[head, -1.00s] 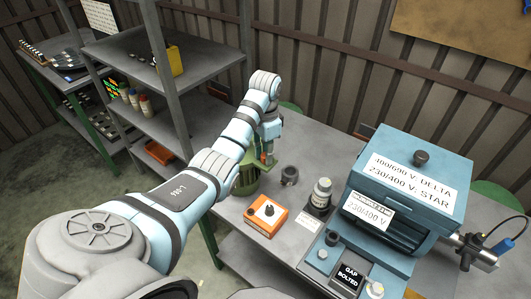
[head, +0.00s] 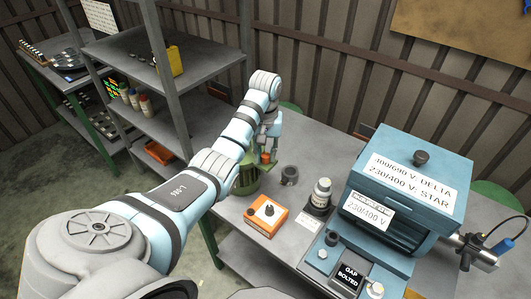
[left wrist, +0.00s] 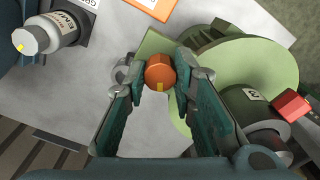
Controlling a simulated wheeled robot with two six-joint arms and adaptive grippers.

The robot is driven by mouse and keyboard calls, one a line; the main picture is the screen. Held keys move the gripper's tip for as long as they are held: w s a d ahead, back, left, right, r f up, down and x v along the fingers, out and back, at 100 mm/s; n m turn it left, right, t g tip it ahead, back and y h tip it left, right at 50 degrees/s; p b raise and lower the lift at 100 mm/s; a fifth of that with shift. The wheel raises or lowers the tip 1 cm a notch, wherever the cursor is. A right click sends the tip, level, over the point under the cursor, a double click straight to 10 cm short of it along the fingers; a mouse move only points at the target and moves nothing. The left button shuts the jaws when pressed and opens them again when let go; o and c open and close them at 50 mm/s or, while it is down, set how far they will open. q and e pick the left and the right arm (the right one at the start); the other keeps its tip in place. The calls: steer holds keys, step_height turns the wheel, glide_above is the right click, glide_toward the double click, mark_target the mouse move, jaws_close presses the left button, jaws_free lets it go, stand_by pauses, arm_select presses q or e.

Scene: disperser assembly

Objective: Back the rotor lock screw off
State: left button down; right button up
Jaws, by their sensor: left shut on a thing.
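The rotor lock screw appears as an orange round knob with a yellow mark (left wrist: 159,72), seen end-on in the left wrist view. In the head view its small orange head (head: 266,157) shows above the green machine (head: 246,182). My left gripper (head: 267,151) is shut on the knob, with a teal finger on each side of it in the left wrist view (left wrist: 160,80). The knob sits over a pale green plate beside a large green disc (left wrist: 262,65). The screw's shank and its thread are hidden. My right gripper is not in view.
A blue labelled cabinet (head: 405,195) fills the bench's right. Shelving (head: 150,75) stands behind my left arm.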

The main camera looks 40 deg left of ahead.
arm_select(q)
steer(key=n, duration=0.5)
steer(key=shift+r+n, duration=0.1)
steer(key=shift+n, duration=2.4)
steer(key=c, duration=1.3)
jaws_free()
steer(key=shift+c, duration=0.2)
